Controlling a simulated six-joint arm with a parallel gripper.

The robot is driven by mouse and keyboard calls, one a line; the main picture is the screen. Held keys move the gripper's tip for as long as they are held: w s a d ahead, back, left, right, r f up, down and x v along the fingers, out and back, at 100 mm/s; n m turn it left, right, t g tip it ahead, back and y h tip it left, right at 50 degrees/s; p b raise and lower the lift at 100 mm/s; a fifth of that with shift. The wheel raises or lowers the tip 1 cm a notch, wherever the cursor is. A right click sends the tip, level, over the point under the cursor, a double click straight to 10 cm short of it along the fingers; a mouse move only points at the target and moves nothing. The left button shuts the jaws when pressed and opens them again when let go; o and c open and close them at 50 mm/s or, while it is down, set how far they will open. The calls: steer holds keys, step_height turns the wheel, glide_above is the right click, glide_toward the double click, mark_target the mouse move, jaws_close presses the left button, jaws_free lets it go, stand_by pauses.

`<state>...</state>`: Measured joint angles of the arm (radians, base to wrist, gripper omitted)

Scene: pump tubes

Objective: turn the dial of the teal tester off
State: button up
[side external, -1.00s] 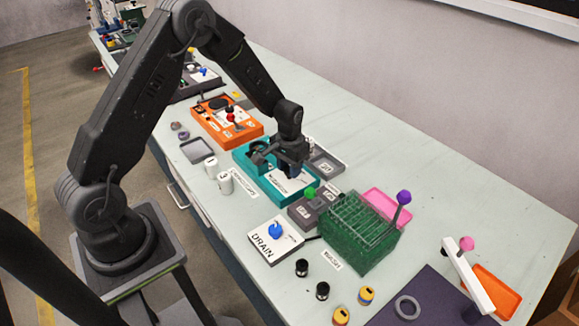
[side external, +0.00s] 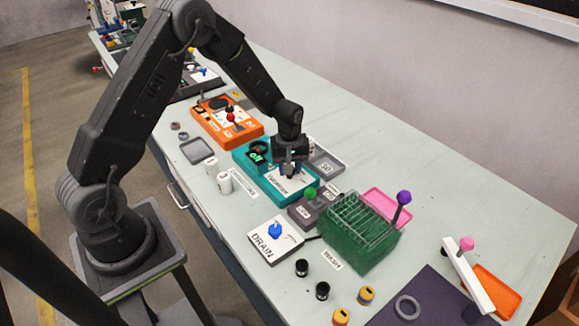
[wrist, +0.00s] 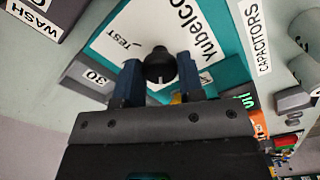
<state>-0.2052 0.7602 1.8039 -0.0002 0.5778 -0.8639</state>
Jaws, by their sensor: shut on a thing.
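The teal tester (side external: 270,187) lies on the bench with a white printed panel and a small dark display (side external: 257,157) lit green. Its black dial (wrist: 160,66) shows in the wrist view beside the word TEST, with a white mark on its edge towards the gripper's palm. My gripper (wrist: 160,77) has its blue fingers on either side of the dial and is shut on it. In the side view my gripper (side external: 290,169) points down over the tester's panel and hides the dial.
An orange device (side external: 222,127) with a red knob stands behind the tester. A grey tray (side external: 325,163), a small grey box with a green knob (side external: 311,194) and a green wire rack (side external: 365,232) are close by. White canisters (side external: 224,183) stand at the front left.

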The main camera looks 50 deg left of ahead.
steer(key=shift+n, duration=0.6)
steer(key=o, duration=0.9)
step_height(320, 180, up, 14)
steer(key=shift+f, duration=0.1)
stand_by(0.4)
